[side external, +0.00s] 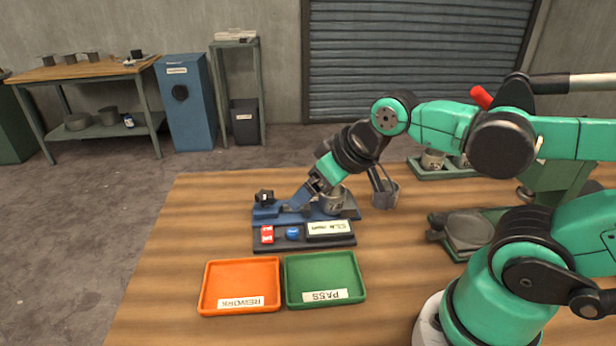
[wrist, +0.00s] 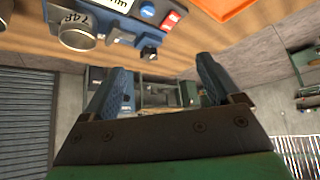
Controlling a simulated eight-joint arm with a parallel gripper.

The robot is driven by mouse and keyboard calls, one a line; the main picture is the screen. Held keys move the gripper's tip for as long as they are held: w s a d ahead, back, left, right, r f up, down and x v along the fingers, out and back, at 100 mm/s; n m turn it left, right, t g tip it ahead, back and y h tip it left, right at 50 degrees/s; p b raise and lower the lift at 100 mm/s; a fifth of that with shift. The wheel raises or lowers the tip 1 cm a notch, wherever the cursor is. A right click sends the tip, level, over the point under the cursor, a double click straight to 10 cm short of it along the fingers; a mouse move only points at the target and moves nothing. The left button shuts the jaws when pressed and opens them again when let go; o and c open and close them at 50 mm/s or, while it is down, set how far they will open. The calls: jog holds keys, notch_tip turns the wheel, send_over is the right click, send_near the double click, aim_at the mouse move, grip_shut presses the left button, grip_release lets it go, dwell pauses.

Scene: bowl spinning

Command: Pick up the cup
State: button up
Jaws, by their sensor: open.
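A grey metal cup (side external: 333,202) with a dark marking stands upright on the blue fixture (side external: 295,217). It also shows at the top left of the wrist view, the cup (wrist: 77,34) appearing upside down. My gripper (side external: 299,199) is by the fixture, its blue fingers slanting down and left beside the cup. In the wrist view my gripper's fingers (wrist: 163,66) are spread apart with nothing between them, and the cup lies outside them. In the side view my gripper partly covers the cup's upper left.
An orange REWORK tray (side external: 205,297) and a green PASS tray (side external: 289,290) lie empty in front. The fixture carries a black knob (side external: 264,197), red switch (side external: 267,235), blue button (side external: 292,233) and display (side external: 328,229). A grey vessel (side external: 386,195) is right of the cup.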

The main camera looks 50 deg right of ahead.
jog(key=shift+o, duration=1.2)
